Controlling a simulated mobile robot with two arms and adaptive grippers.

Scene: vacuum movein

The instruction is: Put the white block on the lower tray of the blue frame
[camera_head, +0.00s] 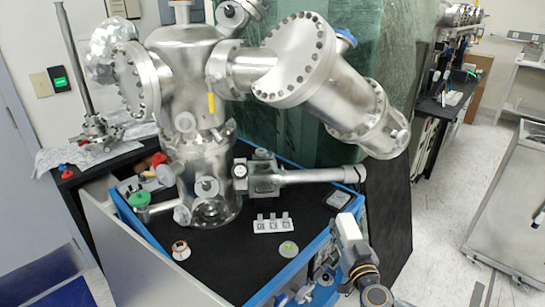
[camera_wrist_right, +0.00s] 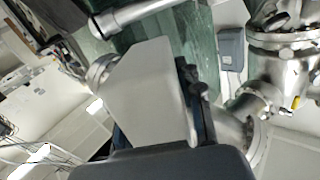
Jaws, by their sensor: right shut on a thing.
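My right gripper (camera_head: 353,243) is at the front right of the head view and is shut on the white block (camera_head: 347,228). The block is raised and tilted, beside the right edge of the blue frame (camera_head: 297,267). In the right wrist view the white block (camera_wrist_right: 150,88) fills the middle, with a dark finger against its right side. The frame has blue edges around a black tray surface (camera_head: 235,265); I cannot tell its levels apart. My left gripper is not in view.
A large steel vacuum chamber (camera_head: 205,165) stands over the tray, its horizontal tube (camera_head: 310,176) reaching right. Front-centre tray surface is clear.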

